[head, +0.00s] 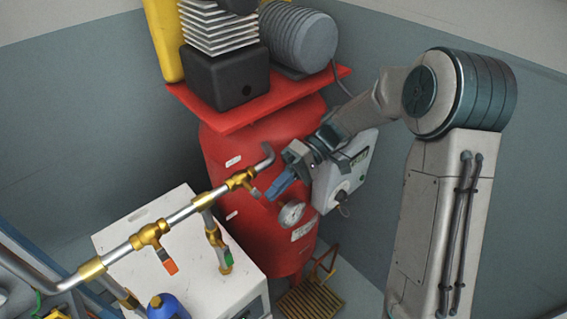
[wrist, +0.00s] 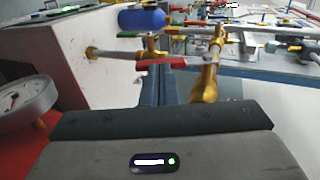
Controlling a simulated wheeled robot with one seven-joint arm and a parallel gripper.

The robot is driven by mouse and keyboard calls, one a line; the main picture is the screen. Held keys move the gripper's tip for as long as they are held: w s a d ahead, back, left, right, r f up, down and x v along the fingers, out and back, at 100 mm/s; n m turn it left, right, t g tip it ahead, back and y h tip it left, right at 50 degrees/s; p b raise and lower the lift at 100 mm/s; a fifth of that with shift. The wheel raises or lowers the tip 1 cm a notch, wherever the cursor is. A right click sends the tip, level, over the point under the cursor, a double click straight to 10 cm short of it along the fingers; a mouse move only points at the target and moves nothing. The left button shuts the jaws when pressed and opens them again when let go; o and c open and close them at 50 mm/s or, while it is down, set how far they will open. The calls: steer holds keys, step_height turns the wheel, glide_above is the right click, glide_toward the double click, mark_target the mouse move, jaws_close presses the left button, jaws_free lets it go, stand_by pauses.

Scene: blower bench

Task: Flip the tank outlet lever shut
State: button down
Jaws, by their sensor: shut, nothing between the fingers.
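The tank outlet valve (head: 240,179) is a brass body on the pipe beside the red tank (head: 232,160). Its short lever (head: 256,194) slants down and right from the body, with its tip close to my gripper. In the wrist view a large brass valve (wrist: 206,86) stands just right of my fingers, and a red-gripped lever (wrist: 165,67) lies across the view beyond them; I take these for the outlet valve and lever. My gripper (head: 278,188) is shut and empty, its blue fingers right of the lever with a small apparent gap. Contact cannot be told.
A second brass valve with an orange-red lever (head: 171,267) and a third with a green lever (head: 229,256) sit farther along the piping. A pressure gauge (head: 292,214) and a grey control box (head: 340,176) are close to my gripper. A white cabinet (head: 150,215) stands below the pipes.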

steer(key=shift+s+a+f, duration=0.15)
steer(key=shift+a+f, duration=0.05)
steer(key=shift+f, duration=0.2)
steer(key=shift+r+p, duration=0.55)
steer(key=shift+r, duration=0.3)
steer(key=shift+d, duration=0.1)
steer(key=f+v, duration=0.1)
steer(key=v, duration=1.2)
steer(key=shift+w+d+f, duration=0.2)
steer(key=shift+w+d, duration=0.3)
